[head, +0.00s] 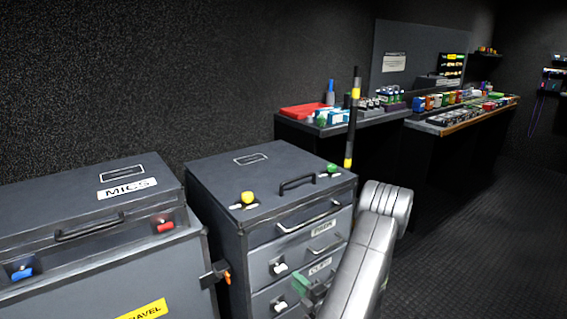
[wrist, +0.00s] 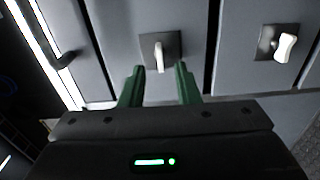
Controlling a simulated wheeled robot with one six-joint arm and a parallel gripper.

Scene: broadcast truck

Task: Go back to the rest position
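My gripper (wrist: 160,88) shows in the wrist view with its two green fingers apart and nothing between them. Beyond the fingertips is a drawer front with a pale latch (wrist: 159,56) on a dark plate; I cannot tell whether the fingers touch anything. In the head view my gripper (head: 303,288) is low in front of the grey drawer case (head: 210,190), partly hidden by my silver arm. A second pale latch (wrist: 284,47) shows at the right in the wrist view.
A grey case labelled MICS (head: 85,190) stands left of the drawer case. A black pole with yellow bands (head: 352,125) rises behind my arm. Benches with a red tray (head: 303,111) and many small items stand at the back. Dark floor at the right (head: 460,240) is clear.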

